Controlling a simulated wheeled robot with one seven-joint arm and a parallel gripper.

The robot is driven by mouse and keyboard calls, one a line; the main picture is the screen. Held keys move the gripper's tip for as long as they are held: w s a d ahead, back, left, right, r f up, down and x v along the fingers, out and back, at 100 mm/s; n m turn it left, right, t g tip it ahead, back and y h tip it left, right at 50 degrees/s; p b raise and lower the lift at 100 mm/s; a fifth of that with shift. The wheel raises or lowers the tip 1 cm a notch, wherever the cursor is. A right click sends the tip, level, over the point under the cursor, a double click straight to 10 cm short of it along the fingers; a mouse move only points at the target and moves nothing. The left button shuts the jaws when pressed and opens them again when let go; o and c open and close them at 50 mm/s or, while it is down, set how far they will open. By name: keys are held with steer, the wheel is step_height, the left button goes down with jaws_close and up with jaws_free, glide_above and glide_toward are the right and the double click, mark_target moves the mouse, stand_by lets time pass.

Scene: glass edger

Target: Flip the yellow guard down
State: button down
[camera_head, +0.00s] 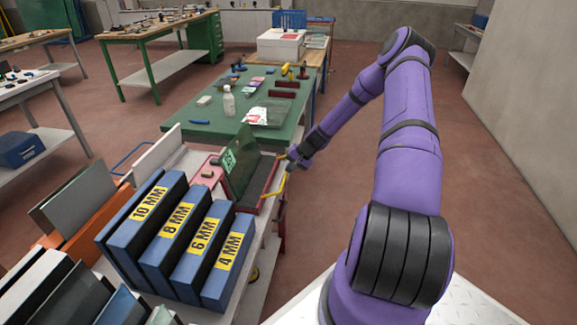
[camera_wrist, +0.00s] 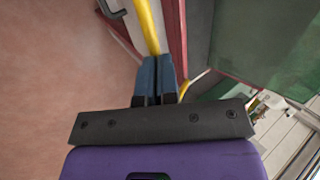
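The yellow guard (camera_head: 280,187) is a bent yellow bar along the right side of the red-framed glass edger (camera_head: 268,203) in the head view. In the wrist view the yellow guard (camera_wrist: 147,25) runs down from the top edge to my fingertips, and a yellow length shows again to their right. My gripper (camera_wrist: 157,58) has its two blue-grey fingers close together with only a thin gap. The tips touch or overlap the bar in the picture; I cannot tell actual contact. In the head view my gripper (camera_head: 291,160) is small beside the guard's upper end.
Blue blocks labelled in millimetres (camera_head: 188,232) stand at the front left of the edger. A dark green glass sheet (camera_head: 240,160) stands upright on it. A green table (camera_head: 190,130) with tools is behind. The floor to the right (camera_head: 480,190) is clear.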

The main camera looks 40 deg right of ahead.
steer(key=shift+s+d+f+t+y, duration=0.25)
steer(key=shift+f+t+y, duration=0.2)
steer(key=shift+f, duration=0.3)
steer(key=shift+s+d+f+t+y, duration=0.1)
steer(key=shift+s+f+t+y, duration=0.2)
steer(key=shift+f+t, duration=0.4)
steer(key=shift+s+d+f+t+y, duration=0.2)
steer(key=shift+f+t+y, duration=0.2)
steer(key=shift+f, duration=0.45)
steer(key=shift+s+d, duration=0.1)
